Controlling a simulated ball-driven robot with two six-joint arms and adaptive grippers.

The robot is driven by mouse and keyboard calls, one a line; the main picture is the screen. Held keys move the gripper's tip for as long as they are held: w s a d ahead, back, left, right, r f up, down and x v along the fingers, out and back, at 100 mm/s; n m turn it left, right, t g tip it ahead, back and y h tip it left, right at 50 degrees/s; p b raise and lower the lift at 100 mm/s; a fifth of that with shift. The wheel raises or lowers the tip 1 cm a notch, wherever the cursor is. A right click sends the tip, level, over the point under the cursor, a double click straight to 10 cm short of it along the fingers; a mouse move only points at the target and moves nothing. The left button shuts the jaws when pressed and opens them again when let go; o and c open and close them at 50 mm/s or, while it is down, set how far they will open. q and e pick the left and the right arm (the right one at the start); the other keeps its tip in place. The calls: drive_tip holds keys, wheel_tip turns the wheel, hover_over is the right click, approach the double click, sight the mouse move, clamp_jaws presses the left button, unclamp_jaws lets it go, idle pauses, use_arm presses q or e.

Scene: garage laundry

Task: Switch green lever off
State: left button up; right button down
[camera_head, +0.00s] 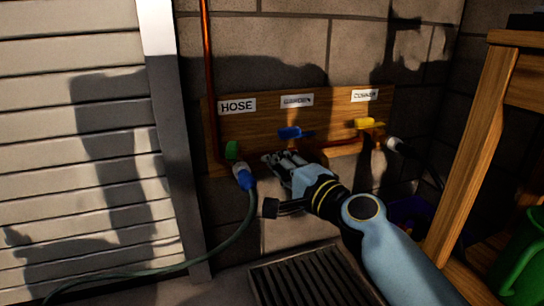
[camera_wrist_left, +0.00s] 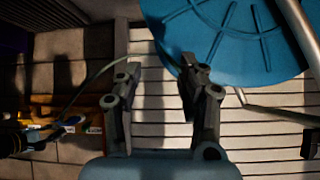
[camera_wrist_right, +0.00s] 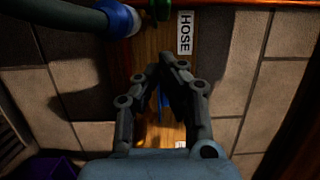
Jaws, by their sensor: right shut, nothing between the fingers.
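The green lever (camera_head: 232,150) sits on the pipe at the left end of the wooden board (camera_head: 340,112), by the label HOSE (camera_head: 237,105). A hose with a blue connector (camera_head: 244,175) hangs just below it. My right gripper (camera_head: 272,160) is shut and empty, a little to the right of the green lever, apart from it. In the right wrist view the green lever (camera_wrist_right: 160,8) is at the top edge, beyond the closed fingertips (camera_wrist_right: 167,64); part of it is cut off. My left gripper (camera_wrist_left: 157,72) is open and empty, away from the board.
A blue lever (camera_head: 290,132) and a yellow lever (camera_head: 366,123) are further right on the board. A wooden shelf (camera_head: 475,150) with a green watering can (camera_head: 522,262) stands at right. A floor grate (camera_head: 312,279) lies below. A slatted shutter (camera_head: 75,150) is at left.

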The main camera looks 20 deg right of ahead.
use_arm(q)
drive_tip(key=shift+d, duration=0.1)
use_arm(e)
drive_tip(key=s, duration=0.6)
drive_tip(key=shift+s, duration=0.2)
use_arm(q)
drive_tip(key=shift+w, duration=0.1)
use_arm(e)
drive_tip(key=shift+d, duration=0.1)
